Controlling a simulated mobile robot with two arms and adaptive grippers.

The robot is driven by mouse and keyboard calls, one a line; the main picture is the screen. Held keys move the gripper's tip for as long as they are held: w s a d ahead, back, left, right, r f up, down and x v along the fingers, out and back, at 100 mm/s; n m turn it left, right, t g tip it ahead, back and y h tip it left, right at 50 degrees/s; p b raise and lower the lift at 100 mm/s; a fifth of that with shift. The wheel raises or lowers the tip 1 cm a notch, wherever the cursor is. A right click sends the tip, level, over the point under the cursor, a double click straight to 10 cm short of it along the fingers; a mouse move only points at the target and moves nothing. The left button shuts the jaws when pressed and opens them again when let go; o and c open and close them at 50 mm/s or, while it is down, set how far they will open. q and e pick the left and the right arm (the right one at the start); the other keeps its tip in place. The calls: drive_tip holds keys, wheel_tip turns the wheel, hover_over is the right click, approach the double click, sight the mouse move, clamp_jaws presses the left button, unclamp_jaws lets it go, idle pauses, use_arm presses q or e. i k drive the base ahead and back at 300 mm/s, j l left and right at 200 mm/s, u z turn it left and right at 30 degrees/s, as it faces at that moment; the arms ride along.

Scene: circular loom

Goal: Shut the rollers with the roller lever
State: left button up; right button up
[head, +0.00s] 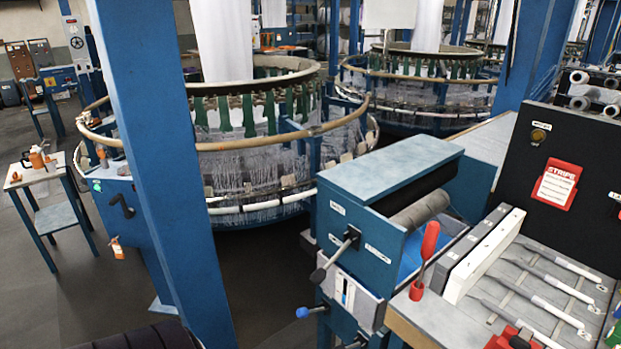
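The blue roller machine (385,168) stands right of centre. A dark roller (412,190) and a grey roller (420,211) lie at its top, under the blue cover. Whether they touch is hard to tell. A metal lever with a dark grip (335,256) is pivoted on the machine's front side panel and slants down to the left. Small white labels beside it are too small to read, so I cannot confirm it is the roller lever. A lower lever has a blue knob (303,312). Neither of my grippers is in view.
A red-handled upright lever (425,262) stands right of the rollers, beside a white block (484,254) and a grey bench with metal rods. A blue post (165,160) rises left of centre. Circular looms (265,150) stand behind. Floor shows between post and machine.

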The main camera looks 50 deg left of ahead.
sight(317, 277)
drive_tip(key=j+u, duration=0.15)
drive_tip(key=u, duration=1.3)
drive_tip(key=i+j+z, duration=0.1)
drive_tip(key=j+z, duration=0.15)
drive_tip(key=j, duration=0.1)
